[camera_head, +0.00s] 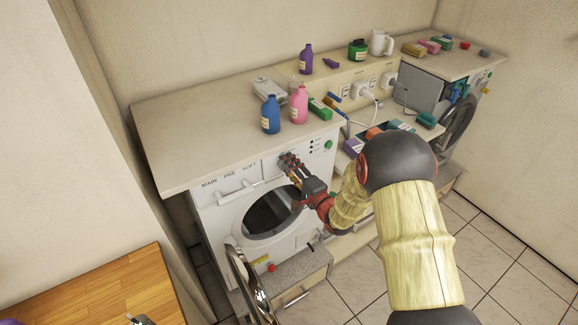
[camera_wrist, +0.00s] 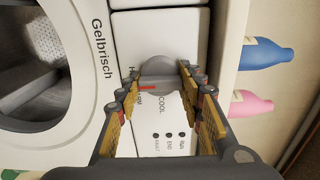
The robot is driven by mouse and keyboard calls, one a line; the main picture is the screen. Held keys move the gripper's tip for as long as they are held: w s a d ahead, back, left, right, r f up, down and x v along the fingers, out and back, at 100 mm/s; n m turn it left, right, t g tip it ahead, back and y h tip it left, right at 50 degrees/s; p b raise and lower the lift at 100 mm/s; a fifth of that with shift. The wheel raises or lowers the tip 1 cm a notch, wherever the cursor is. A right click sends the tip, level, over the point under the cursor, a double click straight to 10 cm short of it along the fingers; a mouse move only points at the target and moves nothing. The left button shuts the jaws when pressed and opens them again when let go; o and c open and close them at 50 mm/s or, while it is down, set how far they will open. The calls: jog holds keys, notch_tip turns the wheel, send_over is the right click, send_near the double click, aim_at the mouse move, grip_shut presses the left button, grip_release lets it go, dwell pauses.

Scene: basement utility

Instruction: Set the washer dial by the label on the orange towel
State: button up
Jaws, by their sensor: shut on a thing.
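A red mark (camera_wrist: 146,87) shows on the dial's edge.
A blue bottle (camera_head: 271,115), a pink bottle (camera_head: 298,104) and a green item (camera_head: 320,109) stand on the counter (camera_head: 185,142) above the washer. Indicator lights (camera_wrist: 169,135) sit beside the dial. A wooden surface (camera_head: 110,292) is at lower left. Tiled floor (camera_head: 350,284) shows right of the washer.

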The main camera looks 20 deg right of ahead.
jog(key=shift+f, duration=0.1)
jog(key=o, duration=1.2)
jog(key=shift+c, duration=0.2)
jog(key=v, duration=1.2)
